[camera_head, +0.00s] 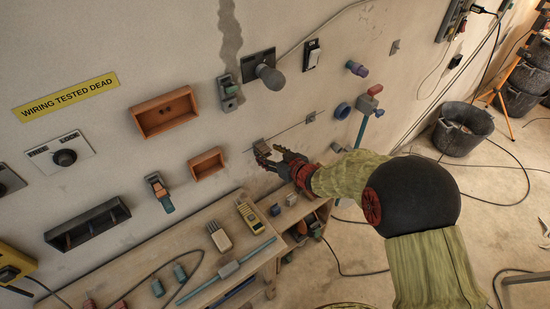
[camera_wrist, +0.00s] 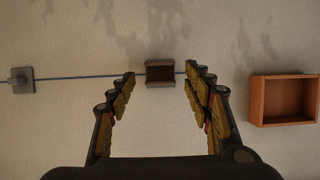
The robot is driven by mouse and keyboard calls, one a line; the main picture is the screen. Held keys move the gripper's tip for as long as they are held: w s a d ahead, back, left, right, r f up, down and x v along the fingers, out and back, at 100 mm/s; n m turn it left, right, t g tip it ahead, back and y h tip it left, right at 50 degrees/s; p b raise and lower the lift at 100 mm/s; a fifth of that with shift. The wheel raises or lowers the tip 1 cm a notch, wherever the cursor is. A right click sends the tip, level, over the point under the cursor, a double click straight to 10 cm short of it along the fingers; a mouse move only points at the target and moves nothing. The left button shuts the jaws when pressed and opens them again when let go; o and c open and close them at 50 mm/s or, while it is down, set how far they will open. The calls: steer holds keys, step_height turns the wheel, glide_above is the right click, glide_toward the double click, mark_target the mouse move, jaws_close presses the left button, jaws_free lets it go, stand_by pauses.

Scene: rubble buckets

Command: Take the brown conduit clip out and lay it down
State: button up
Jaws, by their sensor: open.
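The brown conduit clip (camera_wrist: 160,84) is a small dark brown block with an open channel, set on a thin blue-grey conduit along the wall. In the wrist view it sits between the tips of my gripper (camera_wrist: 160,74), with wall visible on both sides of it. My gripper is open, its fingers on either side and apart from the clip. In the head view the clip (camera_head: 259,145) is at the tips of my gripper (camera_head: 268,154), partly hidden by the fingers. Whether the fingertips reach the wall cannot be told.
An orange-brown box (camera_wrist: 256,101) is on the wall to the right in the wrist view; a grey plate (camera_wrist: 22,87) is at left. Below the wall fittings, a wooden bench (camera_head: 213,213) holds tools, a yellow meter (camera_head: 249,216) and a rod, with bare patches between.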

steer(key=shift+w+a+f, duration=0.2)
steer(key=shift+w+a, duration=0.15)
steer(key=shift+w, duration=0.15)
steer(key=c, duration=0.3)
jaws_close()
stand_by(0.7)
